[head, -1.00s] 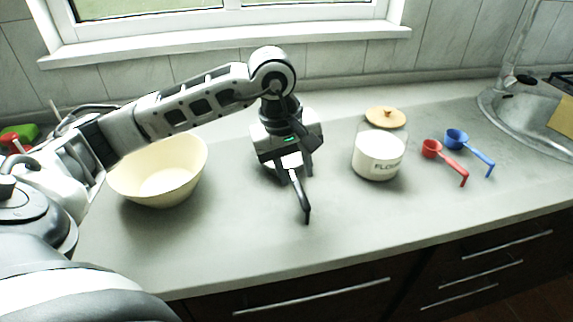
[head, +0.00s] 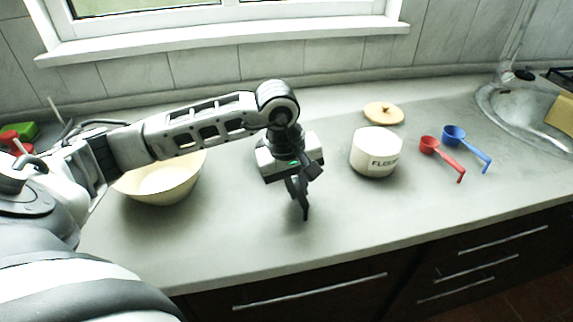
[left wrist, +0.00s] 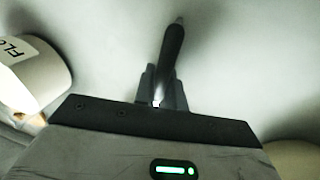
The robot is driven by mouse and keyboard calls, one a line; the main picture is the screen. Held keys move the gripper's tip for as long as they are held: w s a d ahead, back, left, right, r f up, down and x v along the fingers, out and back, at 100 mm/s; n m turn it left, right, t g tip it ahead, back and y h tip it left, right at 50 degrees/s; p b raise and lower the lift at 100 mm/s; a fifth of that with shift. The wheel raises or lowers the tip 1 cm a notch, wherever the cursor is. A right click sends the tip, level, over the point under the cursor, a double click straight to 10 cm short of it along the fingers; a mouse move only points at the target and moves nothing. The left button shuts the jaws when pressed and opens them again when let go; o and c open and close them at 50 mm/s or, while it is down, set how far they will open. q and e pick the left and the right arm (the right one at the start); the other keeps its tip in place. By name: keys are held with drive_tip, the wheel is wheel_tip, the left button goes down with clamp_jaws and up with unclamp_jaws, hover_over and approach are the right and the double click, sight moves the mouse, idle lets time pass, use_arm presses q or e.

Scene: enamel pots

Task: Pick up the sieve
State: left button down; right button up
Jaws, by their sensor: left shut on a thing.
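The sieve shows mainly as its black handle (head: 305,210), which points toward the counter's front edge; its bowl is hidden behind and under my gripper. In the left wrist view the dark handle (left wrist: 173,45) runs away from between the fingers. My left gripper (head: 297,187) points down over the middle of the counter and is shut on the handle. Its fingers also show on either side of the handle in the left wrist view (left wrist: 162,88). I cannot tell whether the sieve still touches the counter. My right gripper is not in view.
A cream bowl (head: 165,182) stands left, partly behind my left arm. A white flour jar (head: 376,155) stands right of the gripper, with a wooden lid (head: 383,113) behind it. Red (head: 442,158) and blue (head: 467,146) scoops lie farther right, before the sink (head: 510,120). The front counter is clear.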

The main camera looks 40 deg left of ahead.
use_arm(q)
drive_tip(key=shift+r, duration=0.1)
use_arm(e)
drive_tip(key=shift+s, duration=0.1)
use_arm(q)
drive_tip(key=shift+r, duration=0.65)
drive_tip(key=s+d+r+b, duration=0.2)
drive_tip(key=s+d+r, duration=0.4)
drive_tip(key=d+r, duration=0.5)
drive_tip(key=shift+s+d+r, duration=0.15)
drive_tip(key=shift+d+r, duration=0.15)
drive_tip(key=shift+d, duration=0.5)
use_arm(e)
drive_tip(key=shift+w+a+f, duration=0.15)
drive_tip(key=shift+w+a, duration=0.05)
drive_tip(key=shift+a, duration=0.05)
use_arm(q)
drive_tip(key=shift+r, duration=0.1)
wheel_tip(320, 180, up, 2)
drive_tip(key=shift+r+p, duration=0.1)
drive_tip(key=shift+p, duration=0.65)
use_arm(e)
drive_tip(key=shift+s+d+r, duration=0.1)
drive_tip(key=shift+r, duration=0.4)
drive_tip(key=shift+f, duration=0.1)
